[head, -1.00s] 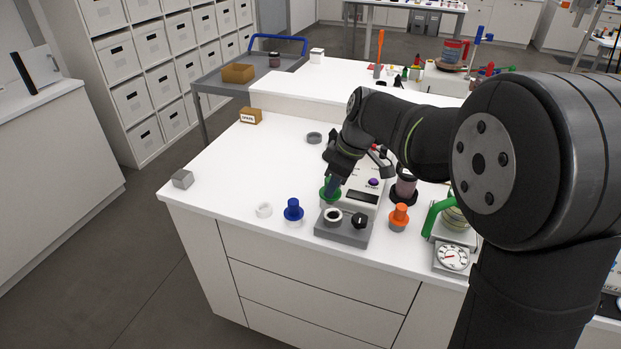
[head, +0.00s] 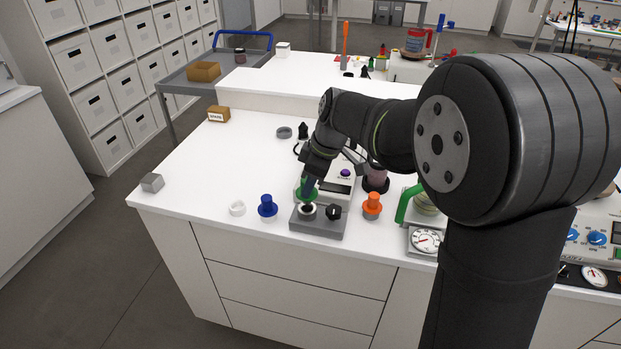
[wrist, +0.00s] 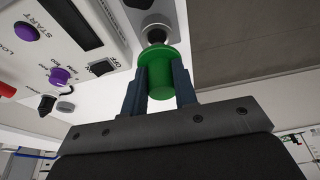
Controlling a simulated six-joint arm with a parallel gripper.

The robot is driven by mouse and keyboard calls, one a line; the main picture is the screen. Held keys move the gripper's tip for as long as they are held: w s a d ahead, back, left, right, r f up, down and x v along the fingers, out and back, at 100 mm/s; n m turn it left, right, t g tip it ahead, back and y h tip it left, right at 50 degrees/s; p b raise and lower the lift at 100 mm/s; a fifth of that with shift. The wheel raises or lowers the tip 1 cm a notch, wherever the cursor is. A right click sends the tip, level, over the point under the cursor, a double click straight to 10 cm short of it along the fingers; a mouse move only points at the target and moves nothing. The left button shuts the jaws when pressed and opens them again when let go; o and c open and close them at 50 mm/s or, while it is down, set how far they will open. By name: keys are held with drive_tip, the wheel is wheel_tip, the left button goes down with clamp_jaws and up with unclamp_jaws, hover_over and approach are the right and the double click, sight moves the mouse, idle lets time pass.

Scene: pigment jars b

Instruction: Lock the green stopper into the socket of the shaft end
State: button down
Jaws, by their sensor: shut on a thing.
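My gripper (wrist: 160,78) is shut on the green stopper (wrist: 158,68), with a finger on either side of it. In the head view the green stopper (head: 307,190) shows just above and behind the pale ring of the socket (head: 307,210), on a grey block (head: 318,225). In the wrist view the socket (wrist: 155,30) lies straight beyond the stopper's narrower end. The two look very close. I cannot tell whether they touch. My gripper in the head view (head: 309,183) partly hides the stopper.
A black knob (head: 333,212) sits beside the socket on the block. A blue stopper (head: 267,206) and a white ring (head: 237,208) stand to the left, an orange stopper (head: 372,204) to the right. A dial scale (head: 426,241) is further right.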

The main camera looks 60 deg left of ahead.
sight(311, 196)
drive_tip(key=shift+f, duration=1.95)
drive_tip(key=shift+f, duration=0.25)
drive_tip(key=c, duration=1.1)
unclamp_jaws()
drive_tip(key=shift+o, duration=0.2)
drive_tip(key=v, duration=1.7)
drive_tip(key=shift+r, duration=0.2)
drive_tip(key=x, duration=1.7)
drive_tip(key=shift+f, duration=0.25)
drive_tip(key=shift+r, duration=0.1)
